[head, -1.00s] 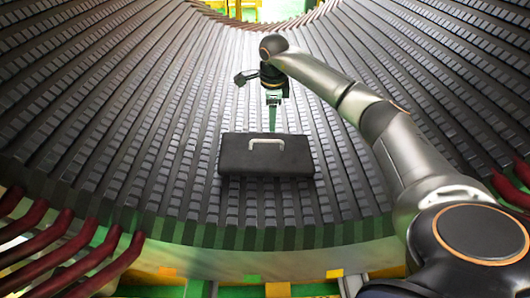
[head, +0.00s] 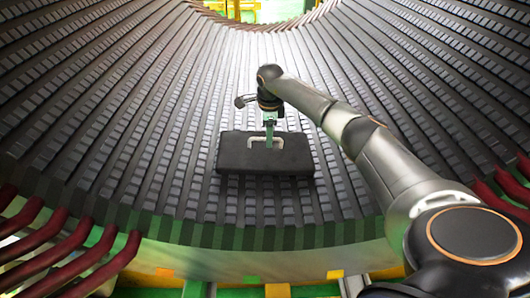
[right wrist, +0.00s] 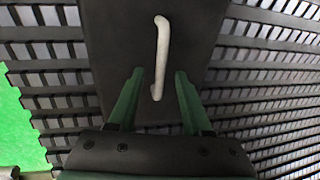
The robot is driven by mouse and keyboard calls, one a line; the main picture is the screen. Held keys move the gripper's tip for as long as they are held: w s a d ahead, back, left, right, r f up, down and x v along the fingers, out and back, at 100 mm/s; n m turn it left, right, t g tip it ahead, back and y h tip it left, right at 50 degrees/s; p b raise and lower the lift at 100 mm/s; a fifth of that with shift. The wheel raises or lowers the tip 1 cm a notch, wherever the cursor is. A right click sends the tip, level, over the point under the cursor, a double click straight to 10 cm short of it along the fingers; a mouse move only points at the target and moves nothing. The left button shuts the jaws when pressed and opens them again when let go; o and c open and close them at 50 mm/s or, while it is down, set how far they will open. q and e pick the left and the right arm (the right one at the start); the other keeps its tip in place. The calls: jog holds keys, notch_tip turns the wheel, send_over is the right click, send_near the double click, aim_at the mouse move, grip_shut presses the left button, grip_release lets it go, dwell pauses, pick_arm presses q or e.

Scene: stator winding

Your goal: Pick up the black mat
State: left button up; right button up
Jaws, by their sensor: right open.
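The black mat (head: 240,160) is a dark rectangular block with a pale handle (head: 252,140) on its upper face. It rests on the ribbed inner surface of the stator. My right gripper (head: 269,146) is at the handle, with its green fingers reaching down in front of it. In the right wrist view, the two green fingers (right wrist: 160,78) are apart, one on each side of the lower part of the handle (right wrist: 161,50). The mat (right wrist: 115,35) lies behind them. My left gripper is not in view.
The ribbed stator surface (head: 110,110) curves up around the mat on all sides. Red bent bars (head: 65,265) stand at the lower left, and more red bars show at the right edge. The surface left of the mat is free of loose objects.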

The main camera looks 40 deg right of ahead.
grip_shut()
jog(key=shift+r, duration=0.1)
dwell(1.2)
